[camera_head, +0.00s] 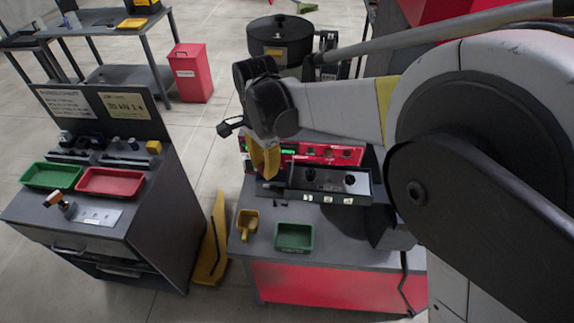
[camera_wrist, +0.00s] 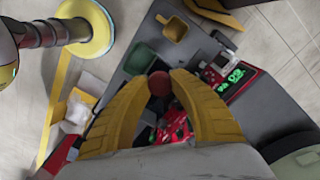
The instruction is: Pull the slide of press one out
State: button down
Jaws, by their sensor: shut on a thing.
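My gripper's yellow fingers (camera_head: 264,158) are at the left end of the red press front panel (camera_head: 325,154) in the head view. In the wrist view my gripper (camera_wrist: 159,82) is shut on a round dark red knob (camera_wrist: 159,84), with a fingertip on each side. The knob appears to be the slide's handle, but its join to the slide is hidden. Red machine parts (camera_wrist: 174,128) show between the fingers. How far out the slide stands cannot be told.
A black control box (camera_head: 330,184) stands right of the fingers. A green tray (camera_head: 294,237) and a yellow scoop (camera_head: 248,222) lie on the bench (camera_head: 345,245). A black bowl feeder (camera_head: 280,38) is behind. A side bench (camera_head: 110,235) stands left, with floor between.

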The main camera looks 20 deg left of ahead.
jog(key=shift+s+a, duration=0.15)
jog(key=shift+a, duration=0.45)
jog(key=shift+s+a, duration=0.15)
jog(key=shift+a, duration=0.4)
jog(key=c, duration=1.6)
grip_release()
jog(key=o, duration=0.5)
jog(key=shift+a, duration=0.15)
jog(key=shift+o, duration=0.2)
jog(key=shift+a, duration=0.1)
jog(key=shift+r, duration=0.15)
notch_tip(320, 180, up, 12)
